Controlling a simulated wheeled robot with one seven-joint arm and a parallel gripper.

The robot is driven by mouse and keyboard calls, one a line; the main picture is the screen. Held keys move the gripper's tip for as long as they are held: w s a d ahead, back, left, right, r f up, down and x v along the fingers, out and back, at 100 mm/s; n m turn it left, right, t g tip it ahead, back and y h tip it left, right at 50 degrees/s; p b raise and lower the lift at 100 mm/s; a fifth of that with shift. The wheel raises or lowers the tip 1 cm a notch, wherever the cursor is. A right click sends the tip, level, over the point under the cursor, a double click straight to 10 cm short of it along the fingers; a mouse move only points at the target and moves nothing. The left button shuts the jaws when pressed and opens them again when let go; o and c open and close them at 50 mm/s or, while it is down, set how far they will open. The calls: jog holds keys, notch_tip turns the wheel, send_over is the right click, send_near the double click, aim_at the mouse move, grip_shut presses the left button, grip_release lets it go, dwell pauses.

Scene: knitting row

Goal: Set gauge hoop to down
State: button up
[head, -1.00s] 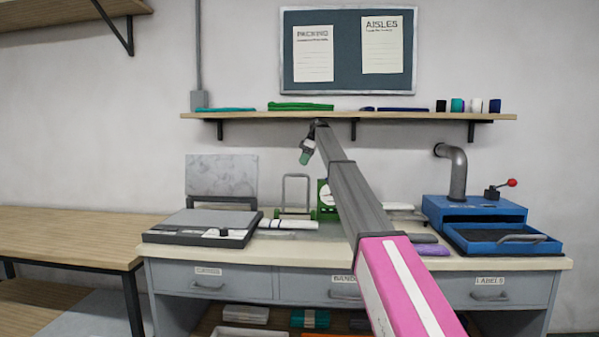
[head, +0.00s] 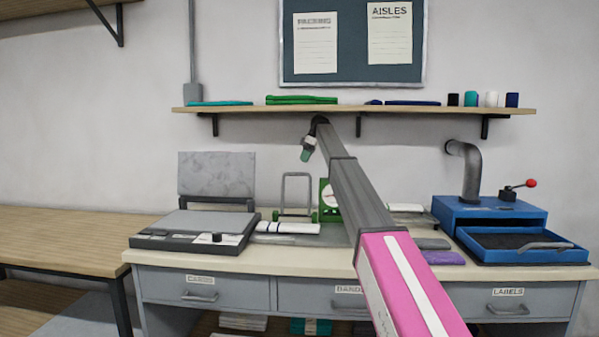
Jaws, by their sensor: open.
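The gauge hoop (head: 297,174) is a thin grey metal loop standing upright on the counter, left of my arm. A green gauge with a white dial (head: 325,193) stands just right of it, partly hidden by my arm. White folded pieces (head: 289,228) lie in front of the hoop's foot. My gripper (head: 307,152) is small in the view, open and empty, pointing down in the air. In the picture it is above and slightly right of the hoop, apart from it.
A press with a raised grey lid (head: 216,175) is left of the hoop. A blue machine (head: 488,213) with a red-knobbed lever stands right. Grey and purple folded pieces (head: 444,258) lie between. A shelf (head: 400,110) runs above the counter (head: 330,262).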

jog(key=x, duration=0.6)
jog(key=shift+f, duration=0.25)
jog(key=shift+s+a, duration=0.1)
grip_shut()
